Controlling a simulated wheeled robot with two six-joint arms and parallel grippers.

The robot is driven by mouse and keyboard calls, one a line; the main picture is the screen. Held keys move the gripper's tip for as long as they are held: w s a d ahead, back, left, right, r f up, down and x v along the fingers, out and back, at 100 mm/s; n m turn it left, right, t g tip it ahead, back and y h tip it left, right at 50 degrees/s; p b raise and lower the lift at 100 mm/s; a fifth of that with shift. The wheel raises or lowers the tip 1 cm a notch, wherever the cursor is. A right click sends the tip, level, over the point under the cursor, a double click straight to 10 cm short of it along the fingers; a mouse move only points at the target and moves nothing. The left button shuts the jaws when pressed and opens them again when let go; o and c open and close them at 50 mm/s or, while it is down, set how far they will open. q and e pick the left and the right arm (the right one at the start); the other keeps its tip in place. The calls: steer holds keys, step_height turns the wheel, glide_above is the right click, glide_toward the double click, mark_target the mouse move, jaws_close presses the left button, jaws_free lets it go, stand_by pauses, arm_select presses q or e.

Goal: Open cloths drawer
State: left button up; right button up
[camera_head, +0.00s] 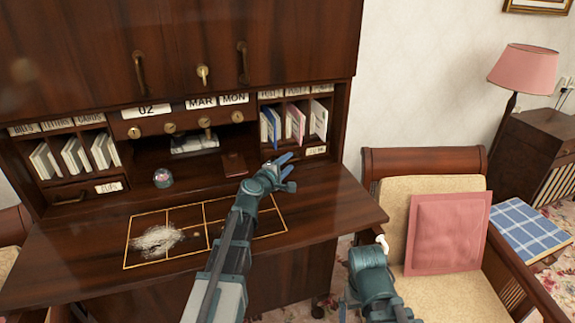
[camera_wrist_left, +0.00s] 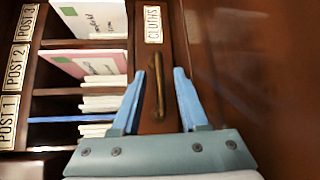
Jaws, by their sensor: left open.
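The cloths drawer is a small dark wooden drawer low on the right side of the desk's cubbies, with its white label (camera_head: 315,151) partly readable in the head view. In the left wrist view the drawer front (camera_wrist_left: 176,50) has a "CLOTHS" label and a vertical-looking brass handle (camera_wrist_left: 157,84). The drawer looks closed. My left gripper (camera_head: 288,172) is open in front of it, its blue fingers (camera_wrist_left: 158,78) on either side of the handle, not closed on it. My right gripper (camera_head: 372,255) is low beside the chair, its fingers not clearly seen.
Post slots with envelopes (camera_head: 292,122) stand just above the drawer. The desktop (camera_head: 80,245) holds a gold-lined grid (camera_head: 140,262) with white powder, and a glass globe (camera_head: 163,178). A chair with a pink cushion (camera_head: 440,235) stands close on the right.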

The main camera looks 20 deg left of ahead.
arm_select(q)
jaws_close()
stand_by(1.5)
